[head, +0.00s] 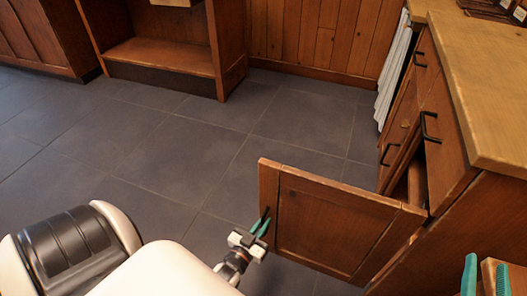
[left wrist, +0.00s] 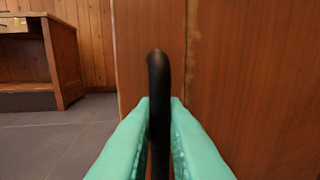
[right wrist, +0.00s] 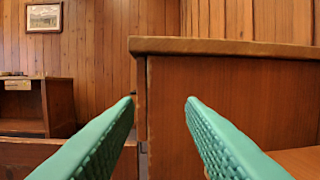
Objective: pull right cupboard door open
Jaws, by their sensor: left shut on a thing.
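The right cupboard door (head: 335,228) is a brown framed wooden panel. It stands swung out from the counter cabinet (head: 450,150), over the floor, and a dark opening shows behind it. My left gripper (head: 260,227) is at the door's free edge, shut on its black bar handle (left wrist: 158,75). In the left wrist view the teal fingers (left wrist: 160,105) press on the handle from both sides, with the door face behind. My right gripper (head: 486,277) is at the bottom right; in the right wrist view its fingers (right wrist: 160,102) are apart with nothing held.
The wooden worktop (head: 480,75) overhangs at the right, above drawers with black handles (head: 430,127). Grey-white cloth or slats (head: 394,75) hang at the cabinet's far end. An open wooden shelf unit (head: 165,55) stands at the back. The tiled floor (head: 190,140) left of the door is clear.

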